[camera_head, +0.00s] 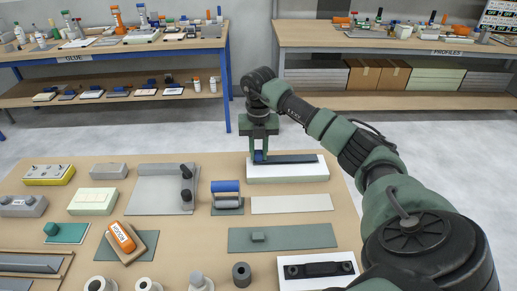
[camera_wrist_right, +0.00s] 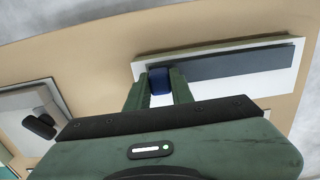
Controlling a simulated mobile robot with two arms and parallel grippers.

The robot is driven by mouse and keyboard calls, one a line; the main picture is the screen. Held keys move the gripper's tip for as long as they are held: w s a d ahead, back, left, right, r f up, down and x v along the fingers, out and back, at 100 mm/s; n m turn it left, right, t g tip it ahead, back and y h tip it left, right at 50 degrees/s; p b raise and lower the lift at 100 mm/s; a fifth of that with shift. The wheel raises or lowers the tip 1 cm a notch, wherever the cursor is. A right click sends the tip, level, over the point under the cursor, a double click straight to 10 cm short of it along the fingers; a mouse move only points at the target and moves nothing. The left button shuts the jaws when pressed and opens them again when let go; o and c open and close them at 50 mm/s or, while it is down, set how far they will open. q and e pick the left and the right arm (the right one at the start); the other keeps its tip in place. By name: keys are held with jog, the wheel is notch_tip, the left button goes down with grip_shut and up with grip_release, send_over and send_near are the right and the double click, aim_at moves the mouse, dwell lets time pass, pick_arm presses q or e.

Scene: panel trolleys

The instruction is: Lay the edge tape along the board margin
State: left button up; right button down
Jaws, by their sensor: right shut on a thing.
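A white board (camera_head: 288,176) lies near the far edge of the table, with a dark flat strip (camera_head: 292,158) along its top. The strip looks like the edge tape. A small blue block (camera_wrist_right: 160,80) is at the strip's left end. My right gripper (camera_head: 260,158) points down over the left end of the board and is shut on the blue block. In the right wrist view, the board (camera_wrist_right: 220,87) and the dark strip (camera_wrist_right: 235,63) extend to the right from my fingers. Whether the blue block is joined to the strip is unclear. My left gripper is not in view.
A blue roller (camera_head: 225,190), a pale strip (camera_head: 291,203) and a grey-green panel (camera_head: 282,238) lie nearer on the table. An orange-topped sanding block (camera_head: 121,237) is at left. A glue bench (camera_head: 115,46) and a profiles bench (camera_head: 400,37) stand behind.

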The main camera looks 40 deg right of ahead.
jog(key=shift+f, duration=0.25)
jog(key=c, duration=1.1)
grip_release()
jog(key=shift+c, duration=0.2)
jog(key=o, duration=1.1)
jog(key=shift+o, duration=0.2)
jog(key=shift+r, duration=0.2)
jog(key=shift+r+p, duration=3.75)
jog(key=shift+r, duration=0.6)
